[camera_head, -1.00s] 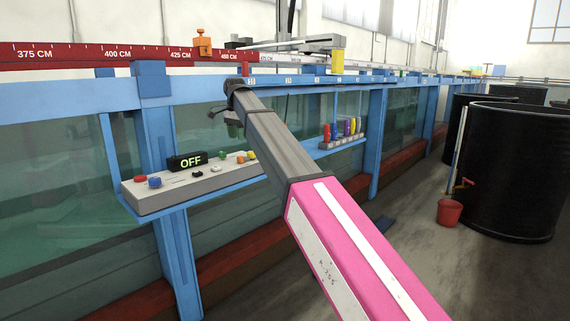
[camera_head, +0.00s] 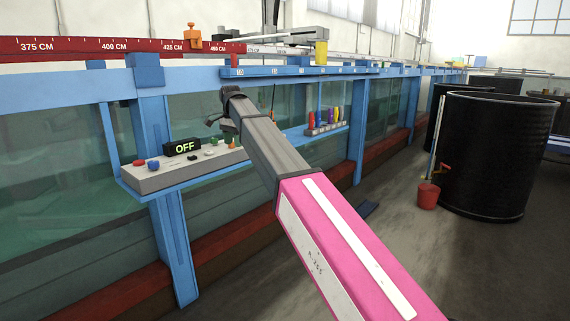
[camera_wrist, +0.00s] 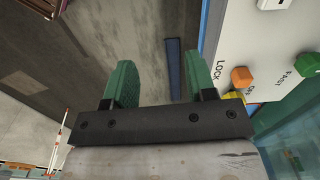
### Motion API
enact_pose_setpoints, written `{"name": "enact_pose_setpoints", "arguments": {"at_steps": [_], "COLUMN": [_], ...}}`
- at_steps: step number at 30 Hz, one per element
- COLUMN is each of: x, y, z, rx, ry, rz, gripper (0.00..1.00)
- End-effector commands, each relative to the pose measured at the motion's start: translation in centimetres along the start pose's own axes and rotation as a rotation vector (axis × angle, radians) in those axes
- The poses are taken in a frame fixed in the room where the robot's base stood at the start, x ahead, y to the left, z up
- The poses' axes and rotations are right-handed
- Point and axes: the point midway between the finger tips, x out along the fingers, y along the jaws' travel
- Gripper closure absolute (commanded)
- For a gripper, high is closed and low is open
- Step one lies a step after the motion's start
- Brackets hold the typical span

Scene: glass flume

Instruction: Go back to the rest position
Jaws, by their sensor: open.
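My gripper (camera_wrist: 158,64) is open in the wrist view, with two green fingers apart and nothing between them. In the head view the gripper (camera_head: 226,124) is small and partly hidden by the wrist, at the far end of my grey and pink arm. It shows close to the right part of a grey control panel (camera_head: 150,180) whose display (camera_head: 182,148) reads OFF. In the wrist view the panel (camera_wrist: 245,60) lies to the right of the fingers, with an orange knob (camera_wrist: 241,77) and a green knob (camera_wrist: 307,64). Floor shows between and beyond the fingers.
The blue-framed glass flume (camera_head: 230,76) runs along the left and back. A rack of coloured pieces (camera_head: 326,126) stands on a ledge right of the gripper. Black tanks (camera_head: 497,150) and a red bucket (camera_head: 428,196) stand at right.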

Motion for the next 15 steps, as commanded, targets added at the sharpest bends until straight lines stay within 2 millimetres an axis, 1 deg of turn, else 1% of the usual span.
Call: {"name": "enact_pose_setpoints", "arguments": {"at_steps": [1, 5, 8, 11, 12, 14, 15], "x": [1.3, 4.3, 7.4, 11.2, 13.0, 15.7, 17.5], "y": [1.0, 2.8, 4.8, 7.6, 9.0, 11.2, 12.7], "z": [-0.4, -1.6, -2.7, -3.8, -4.4, -5.1, -5.5], "rx": [-0.009, -0.038, -0.068, -0.108, -0.126, -0.157, -0.179], "ry": [-0.001, -0.001, -0.001, -0.002, -0.002, -0.002, -0.003], "rz": [0.002, 0.002, 0.002, 0.003, 0.002, 0.002, 0.003], "gripper": [0.49, 0.49, 0.49, 0.49, 0.49, 0.49, 0.49]}}
